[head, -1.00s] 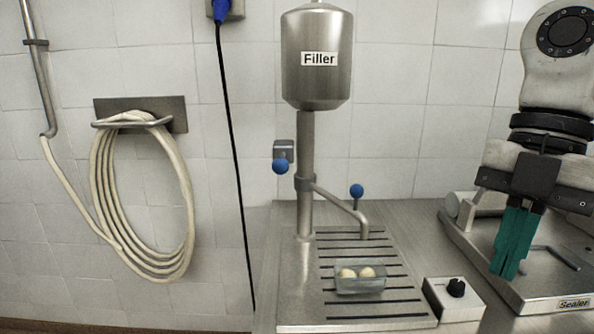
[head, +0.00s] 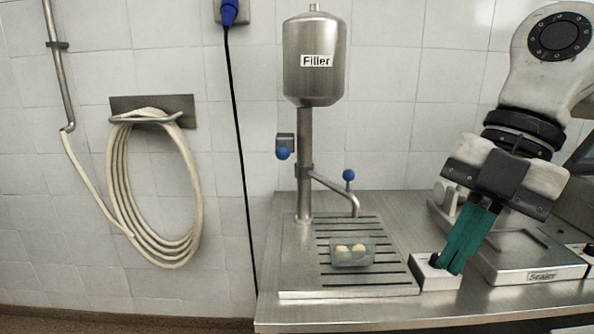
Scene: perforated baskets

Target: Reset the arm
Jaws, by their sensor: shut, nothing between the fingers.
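My gripper (head: 456,270) hangs on the right side of the head view, with green fingers pointing down and slightly left. The fingers are shut and hold nothing. Their tips overlap the small control box (head: 424,275) in the picture and hide part of it and its black knob. I cannot tell whether they touch it. My arm comes in from the upper right.
The filler (head: 315,85) stands on a slotted metal base (head: 300,280). A clear container (head: 338,256) with two pale round pieces sits on the slats. The sealer (head: 535,262) is right, partly behind my gripper. A coiled hose (head: 190,215) hangs on the left wall.

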